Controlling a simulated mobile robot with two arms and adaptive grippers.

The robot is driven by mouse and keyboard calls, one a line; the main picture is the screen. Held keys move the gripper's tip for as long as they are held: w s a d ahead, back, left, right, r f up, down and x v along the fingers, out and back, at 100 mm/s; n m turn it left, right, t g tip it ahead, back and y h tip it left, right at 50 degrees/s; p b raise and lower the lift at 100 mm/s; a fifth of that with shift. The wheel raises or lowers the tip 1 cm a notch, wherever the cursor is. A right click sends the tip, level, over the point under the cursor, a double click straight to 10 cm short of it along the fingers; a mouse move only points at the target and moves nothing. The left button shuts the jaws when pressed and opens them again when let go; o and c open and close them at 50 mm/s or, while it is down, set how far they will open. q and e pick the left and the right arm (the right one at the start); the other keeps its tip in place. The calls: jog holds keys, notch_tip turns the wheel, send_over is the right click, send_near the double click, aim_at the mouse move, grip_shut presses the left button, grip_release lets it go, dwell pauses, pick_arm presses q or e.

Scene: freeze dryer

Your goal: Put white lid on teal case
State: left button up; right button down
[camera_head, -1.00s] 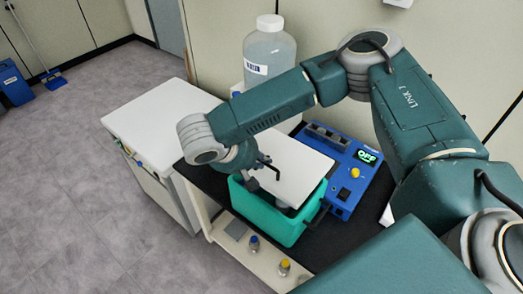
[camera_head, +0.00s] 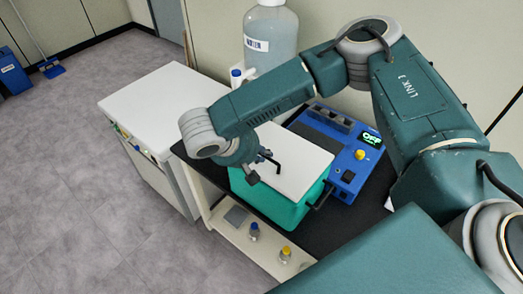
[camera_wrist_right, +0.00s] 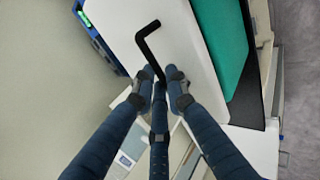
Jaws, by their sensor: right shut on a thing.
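The white lid (camera_head: 298,168) lies over the top of the teal case (camera_head: 272,203) on the dark bench. In the head view it covers the case opening; whether it is fully seated I cannot tell. My right gripper (camera_head: 261,167) is above the lid, partly hidden by its own wrist. In the right wrist view the gripper (camera_wrist_right: 161,80) is shut on the lid's bent black handle (camera_wrist_right: 149,31). The lid (camera_wrist_right: 110,20) and a side of the teal case (camera_wrist_right: 221,38) also show there. My left gripper is out of view.
A blue device (camera_head: 349,180) with a green OFF display stands close behind the case. A large bottle (camera_head: 270,38) is farther back. Small bottles (camera_head: 285,254) stand on the lower shelf. A white cabinet (camera_head: 160,105) is at the left.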

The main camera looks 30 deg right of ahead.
jog(key=shift+f, duration=0.35)
jog(key=shift+d+r+p, duration=0.25)
jog(key=shift+r+p, duration=0.1)
jog(key=shift+p, duration=0.3)
jog(key=shift+f, duration=0.25)
dwell(0.8)
jog(key=shift+c, duration=0.8)
grip_release()
jog(key=shift+r+p, duration=2.35)
jog(key=shift+p, duration=0.05)
dwell(0.4)
jog(key=shift+r, duration=1.25)
dwell(0.4)
